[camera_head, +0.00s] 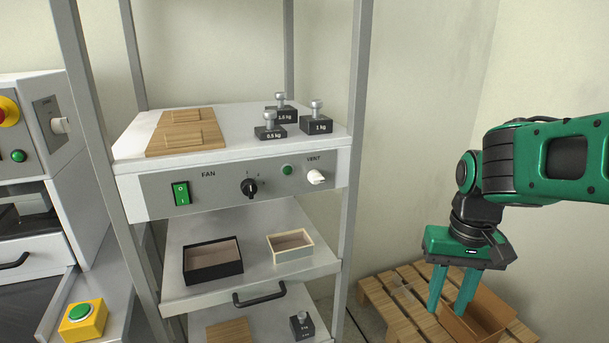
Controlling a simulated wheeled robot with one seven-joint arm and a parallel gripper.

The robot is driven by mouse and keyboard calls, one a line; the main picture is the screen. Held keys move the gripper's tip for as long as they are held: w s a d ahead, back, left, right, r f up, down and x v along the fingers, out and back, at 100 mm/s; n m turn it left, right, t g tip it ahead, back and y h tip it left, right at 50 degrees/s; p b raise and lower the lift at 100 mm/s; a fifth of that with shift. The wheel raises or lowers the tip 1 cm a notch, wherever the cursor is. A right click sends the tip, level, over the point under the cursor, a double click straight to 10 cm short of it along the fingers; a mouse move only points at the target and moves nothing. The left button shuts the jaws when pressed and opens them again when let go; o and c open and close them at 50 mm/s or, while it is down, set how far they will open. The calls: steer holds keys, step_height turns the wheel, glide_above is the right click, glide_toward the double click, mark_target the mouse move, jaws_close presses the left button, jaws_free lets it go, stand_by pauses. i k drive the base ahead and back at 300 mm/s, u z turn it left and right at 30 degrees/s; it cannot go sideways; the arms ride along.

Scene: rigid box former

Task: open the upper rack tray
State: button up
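The upper rack tray (215,288) is a light grey shelf in a metal rack, below the control panel. A black bar handle (259,293) is on its front edge. A black open box (213,261) and a smaller cream open box (290,246) stand on it. The tray front looks about level with the rack's front posts; I cannot tell how far it is pulled out. My gripper (449,306) points down at the right, well away from the handle. Its two green fingers are apart, with nothing seen between them.
A brown box (479,319) on a wooden pallet (395,303) is below my gripper. The right rack post (353,150) stands between my arm and the tray. Weights (316,122) and wooden boards (186,131) sit on the panel unit. A lower tray (265,326) holds another weight.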

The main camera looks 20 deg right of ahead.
mark_target(250, 223)
steer(key=z, duration=0.65)
steer(key=k, duration=1.25)
steer(key=u, duration=0.65)
steer(key=i, duration=1)
